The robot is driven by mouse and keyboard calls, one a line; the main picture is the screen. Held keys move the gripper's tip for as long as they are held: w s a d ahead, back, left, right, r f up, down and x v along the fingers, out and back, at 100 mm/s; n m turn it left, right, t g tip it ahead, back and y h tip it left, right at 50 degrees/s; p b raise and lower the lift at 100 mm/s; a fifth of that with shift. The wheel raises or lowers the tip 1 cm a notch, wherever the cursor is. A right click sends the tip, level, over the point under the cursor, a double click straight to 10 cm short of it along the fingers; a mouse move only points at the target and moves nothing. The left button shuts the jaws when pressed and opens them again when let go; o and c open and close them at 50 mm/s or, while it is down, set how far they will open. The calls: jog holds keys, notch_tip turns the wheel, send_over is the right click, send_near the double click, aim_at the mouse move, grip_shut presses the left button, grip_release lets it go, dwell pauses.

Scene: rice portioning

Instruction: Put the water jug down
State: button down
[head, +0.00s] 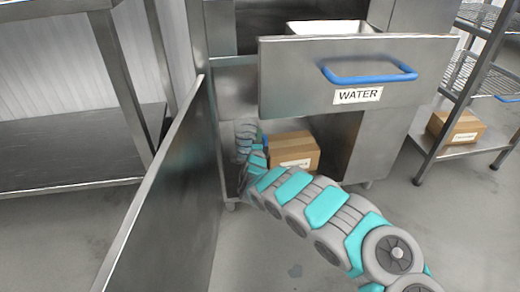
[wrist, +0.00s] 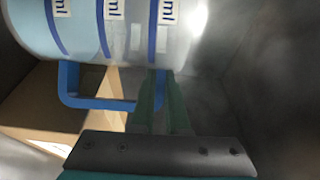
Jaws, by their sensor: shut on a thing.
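The water jug (wrist: 125,30) fills the top of the wrist view. It is clear, with blue bands, "ml" labels and pale blue water toward the left side of the picture. Its blue handle (wrist: 95,102) lies between the green fingers of my gripper (wrist: 160,85), which is shut on it. The jug lies across the wrist picture; whether it stands upright or touches a surface cannot be told. In the head view my arm reaches into the opening below the WATER drawer (head: 300,95). My gripper and most of the jug are hidden there.
A cardboard box (head: 291,150) sits in the opening, close to my arm; cardboard also shows behind the jug in the wrist view (wrist: 40,105). The pulled-out WATER drawer overhangs my arm. An open metal door (head: 170,210) stands to the left. A wire rack (head: 470,100) is at right.

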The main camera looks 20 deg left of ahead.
jog(key=shift+f+b, duration=0.5)
jog(key=shift+f, duration=2.5)
jog(key=c, duration=0.9)
grip_release()
jog(key=shift+f, duration=0.1)
jog(key=shift+p+v, duration=2.05)
jog(key=shift+v, duration=3.95)
